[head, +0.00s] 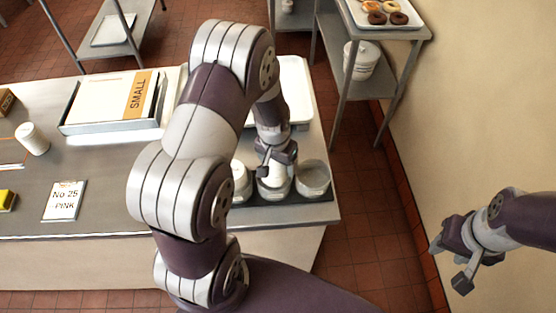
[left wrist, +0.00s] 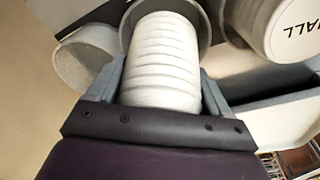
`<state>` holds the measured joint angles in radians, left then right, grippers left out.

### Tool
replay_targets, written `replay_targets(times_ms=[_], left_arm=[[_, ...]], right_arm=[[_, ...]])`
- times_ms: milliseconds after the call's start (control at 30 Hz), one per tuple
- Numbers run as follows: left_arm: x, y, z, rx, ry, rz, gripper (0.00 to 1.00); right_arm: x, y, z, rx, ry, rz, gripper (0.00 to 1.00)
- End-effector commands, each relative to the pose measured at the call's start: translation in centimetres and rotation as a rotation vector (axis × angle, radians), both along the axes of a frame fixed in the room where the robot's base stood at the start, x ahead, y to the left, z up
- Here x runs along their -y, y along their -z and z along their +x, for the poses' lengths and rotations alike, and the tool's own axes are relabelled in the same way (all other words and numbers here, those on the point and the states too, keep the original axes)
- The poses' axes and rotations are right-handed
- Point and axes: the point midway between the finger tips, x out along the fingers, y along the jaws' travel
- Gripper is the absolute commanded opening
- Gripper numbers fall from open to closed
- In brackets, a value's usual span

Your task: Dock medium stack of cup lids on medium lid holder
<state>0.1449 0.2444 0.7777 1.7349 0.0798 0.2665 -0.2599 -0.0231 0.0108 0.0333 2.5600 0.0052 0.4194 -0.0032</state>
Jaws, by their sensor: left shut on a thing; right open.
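My left gripper (head: 275,160) is shut on a white, ribbed stack of cup lids (left wrist: 162,65). In the left wrist view the stack lies between the two grey fingers (left wrist: 160,85). Its far end is at the mouth of a round grey holder (left wrist: 205,22), the middle one of a row; I cannot tell how deep it sits. In the head view the gripper is over this middle holder (head: 272,191) and hides part of it and the stack. My right gripper (head: 452,263) is open and empty, off to the right, away from the counter.
One neighbouring holder (left wrist: 285,25), with "ALL" readable, holds white lids. The other (head: 313,180) looks empty. A white tray (head: 297,75) lies behind the holders. A box marked SMALL (head: 110,108) and a white cup (head: 32,139) stand left. The counter edge is near the holders.

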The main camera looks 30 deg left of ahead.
Motion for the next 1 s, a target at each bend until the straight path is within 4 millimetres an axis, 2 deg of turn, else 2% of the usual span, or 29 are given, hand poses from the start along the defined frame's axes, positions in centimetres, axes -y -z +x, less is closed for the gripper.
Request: replay_targets(times_ms=[333,367,400,733,1000], left_arm=[[0.0,0.8,0.0,0.0,0.0,0.0,0.16],[0.0,0.8,0.0,0.0,0.0,0.0,0.83],[0.0,0.7,0.0,0.001,0.0,0.0,0.9],[0.0,0.5,0.0,0.0,0.0,0.0,0.9],[0.0,-2.2,-0.3,0.001,0.0,0.0,0.9]], right_arm=[[0.0,0.6,0.0,0.0,0.0,0.0,0.43],[0.0,0.6,0.0,0.0,0.0,0.0,0.43],[0.0,0.5,0.0,0.0,0.0,0.0,0.43],[0.0,0.4,0.0,0.0,0.0,0.0,0.43],[0.0,-2.1,0.0,0.0,0.0,0.0,0.43]])
